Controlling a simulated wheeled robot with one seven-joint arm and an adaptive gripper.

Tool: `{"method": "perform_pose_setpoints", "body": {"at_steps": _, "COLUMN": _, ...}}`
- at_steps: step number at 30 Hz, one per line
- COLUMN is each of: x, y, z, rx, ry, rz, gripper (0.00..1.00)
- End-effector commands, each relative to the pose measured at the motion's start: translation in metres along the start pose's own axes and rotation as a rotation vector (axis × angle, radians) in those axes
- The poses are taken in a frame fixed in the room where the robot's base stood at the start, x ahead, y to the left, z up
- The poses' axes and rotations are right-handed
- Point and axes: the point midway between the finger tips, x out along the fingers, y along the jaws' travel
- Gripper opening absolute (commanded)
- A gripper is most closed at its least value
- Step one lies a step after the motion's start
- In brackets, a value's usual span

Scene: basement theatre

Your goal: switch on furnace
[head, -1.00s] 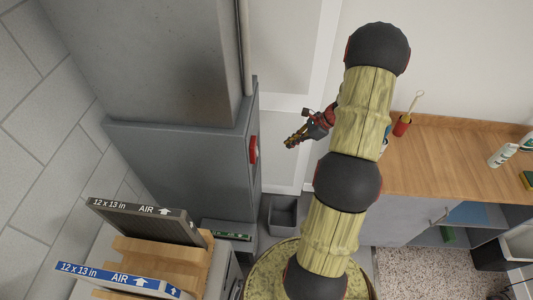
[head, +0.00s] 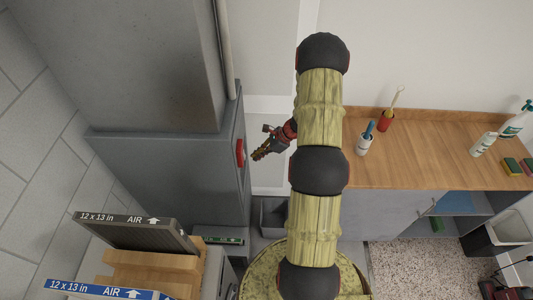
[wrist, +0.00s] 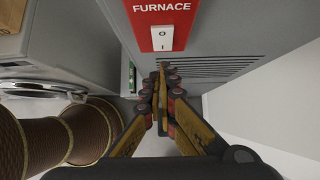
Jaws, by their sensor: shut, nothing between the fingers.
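The furnace (head: 170,170) is a tall grey metal cabinet at the left in the head view. A red switch plate (head: 240,153) is on its right-hand side. In the wrist view, the red plate (wrist: 163,12) reads FURNACE and carries a white rocker switch (wrist: 162,38) marked O above and I below. I cannot tell which half is pressed in. My gripper (head: 258,155) is just right of the plate in the head view, apart from it. In the wrist view, my gripper (wrist: 161,70) has its fingertips together, empty, just below the switch in the picture.
Air filters (head: 135,232) stand in a wooden rack at the lower left. A grey bin (head: 273,215) is on the floor below my gripper. A wooden counter (head: 420,155) with cups, bottles and sponges is at the right. A washer-like machine (wrist: 60,60) is at the left in the wrist view.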

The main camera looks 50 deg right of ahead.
Motion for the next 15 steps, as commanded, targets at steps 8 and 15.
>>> {"method": "perform_pose_setpoints", "body": {"at_steps": 8, "x": 0.0124, "y": 0.0009, "z": 0.0115, "rx": 0.001, "ry": 0.000, "rz": 0.001, "gripper": 0.00}}
{"method": "perform_pose_setpoints", "body": {"at_steps": 15, "x": 0.0125, "y": 0.0009, "z": 0.0116, "rx": 0.001, "ry": 0.000, "rz": 0.001, "gripper": 0.00}}
